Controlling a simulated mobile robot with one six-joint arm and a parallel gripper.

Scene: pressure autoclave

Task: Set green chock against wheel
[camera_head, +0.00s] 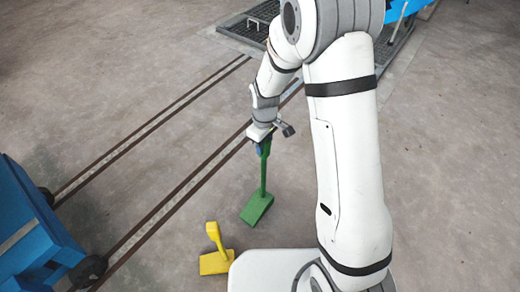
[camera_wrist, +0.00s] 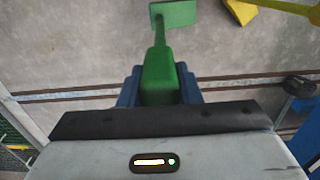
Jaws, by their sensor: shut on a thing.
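The green chock (camera_head: 257,208) is a wedge with a tall upright handle. My gripper (camera_head: 263,143) is shut on the top of that handle. In the wrist view the blue fingers of my gripper (camera_wrist: 160,88) sit on both sides of the green grip, and the chock's wedge (camera_wrist: 176,13) shows beyond it. I cannot tell whether the wedge touches the floor. The cart's dark wheel (camera_head: 88,270) is at the lower left, well apart from the chock. A dark wheel also shows at the right of the wrist view (camera_wrist: 298,86).
A yellow chock (camera_head: 215,262) stands on the floor between the green chock and my white base. The blue cart (camera_head: 30,235) stands at the left by two dark rails (camera_head: 180,188). A metal grating (camera_head: 250,24) lies at the back. Floor between chock and rails is clear.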

